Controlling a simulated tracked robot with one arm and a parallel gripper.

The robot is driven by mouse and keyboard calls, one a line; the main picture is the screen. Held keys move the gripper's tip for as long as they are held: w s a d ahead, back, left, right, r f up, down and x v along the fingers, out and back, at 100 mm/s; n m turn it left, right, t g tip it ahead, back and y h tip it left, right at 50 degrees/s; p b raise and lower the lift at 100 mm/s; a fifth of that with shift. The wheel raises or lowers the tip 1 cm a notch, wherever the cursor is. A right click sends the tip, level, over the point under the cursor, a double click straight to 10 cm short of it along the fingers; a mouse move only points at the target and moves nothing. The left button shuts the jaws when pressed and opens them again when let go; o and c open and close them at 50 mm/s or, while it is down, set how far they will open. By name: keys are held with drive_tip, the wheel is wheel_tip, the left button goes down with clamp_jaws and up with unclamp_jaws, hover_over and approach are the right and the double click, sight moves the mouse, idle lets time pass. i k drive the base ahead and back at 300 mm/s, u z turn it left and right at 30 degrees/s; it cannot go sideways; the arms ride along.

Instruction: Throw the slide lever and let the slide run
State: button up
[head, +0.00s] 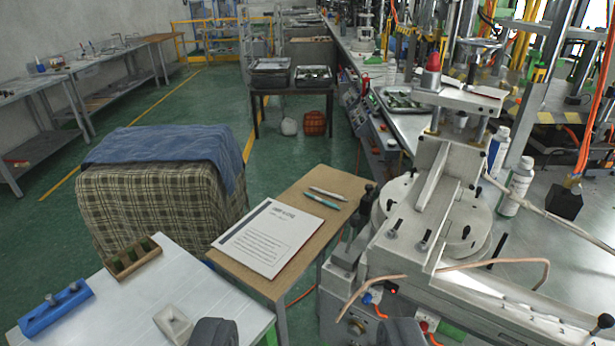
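The wax injection machine (408,262) stands at the right, a grey body with a round plate (470,228) and an upright angled block (437,185) on top. A pale rail (490,300), which looks like the slide, runs from it toward the lower right corner. Several black-knobbed pins stand on the machine. A black knob (604,322) shows by the rail's end, and black handles (368,195) stand at the machine's left side. I cannot tell which is the slide lever. My gripper (306,334) shows only as two dark fingertips at the bottom edge, wide apart with nothing between them.
A small brown table (318,185) with a paper sheet (268,236) and two pens is left of the machine. A white bench (215,300) with a blue block (55,309) is lower left. A cloth-covered stack (150,190) stands behind. Bottles (514,186) and copper tubing (500,262) are right.

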sight(355, 219)
drive_tip(key=z, duration=0.05)
drive_tip(key=k, duration=0.6)
drive_tip(key=z, duration=0.45)
drive_tip(key=i, duration=1.55)
drive_tip(key=u, duration=0.5)
